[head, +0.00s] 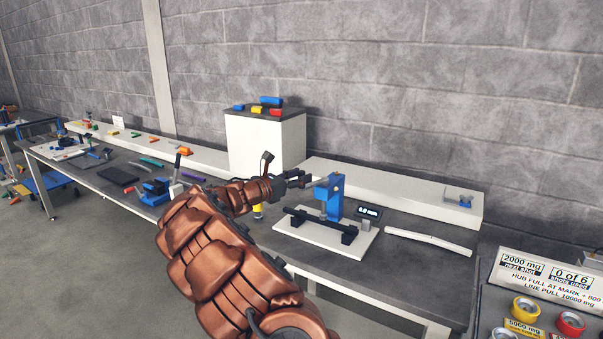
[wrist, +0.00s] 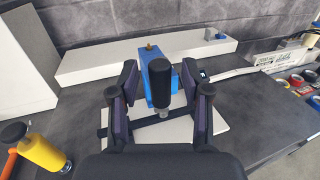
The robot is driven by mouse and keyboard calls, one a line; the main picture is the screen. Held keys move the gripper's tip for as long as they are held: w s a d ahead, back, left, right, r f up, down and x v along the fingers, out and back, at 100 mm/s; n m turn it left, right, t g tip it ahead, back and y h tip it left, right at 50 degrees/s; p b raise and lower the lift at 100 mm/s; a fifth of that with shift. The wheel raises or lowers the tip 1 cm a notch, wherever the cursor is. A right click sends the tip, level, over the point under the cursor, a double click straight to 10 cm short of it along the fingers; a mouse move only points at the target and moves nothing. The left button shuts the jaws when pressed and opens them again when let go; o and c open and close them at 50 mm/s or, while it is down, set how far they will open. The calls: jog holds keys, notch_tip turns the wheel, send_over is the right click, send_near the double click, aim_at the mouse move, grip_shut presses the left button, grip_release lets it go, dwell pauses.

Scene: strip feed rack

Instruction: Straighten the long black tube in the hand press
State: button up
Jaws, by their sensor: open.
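The blue hand press (head: 334,197) stands on a white base plate (head: 348,251). The long black tube (head: 312,221) lies across black supports under its ram. My gripper (head: 306,180) is at the upper left of the press, open. In the wrist view, my open fingers (wrist: 161,75) stand either side of a black knob on a silver shaft (wrist: 190,82), which seems to be the press handle; contact cannot be told. The blue press body (wrist: 158,88) shows behind it. The tube (wrist: 150,122) passes behind my fingers, partly hidden.
A small display (head: 368,211) reading about 0.0 mm sits right of the press. A white strip (head: 430,240) lies farther right. A yellow, black-topped cylinder (wrist: 40,150) stands left of my gripper. A white box (head: 262,142) and a long white ledge (head: 400,190) line the back.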

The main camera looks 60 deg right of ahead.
jog(key=shift+s+d, duration=0.15)
jog(key=shift+d, duration=0.5)
jog(key=shift+c, duration=0.3)
grip_shut()
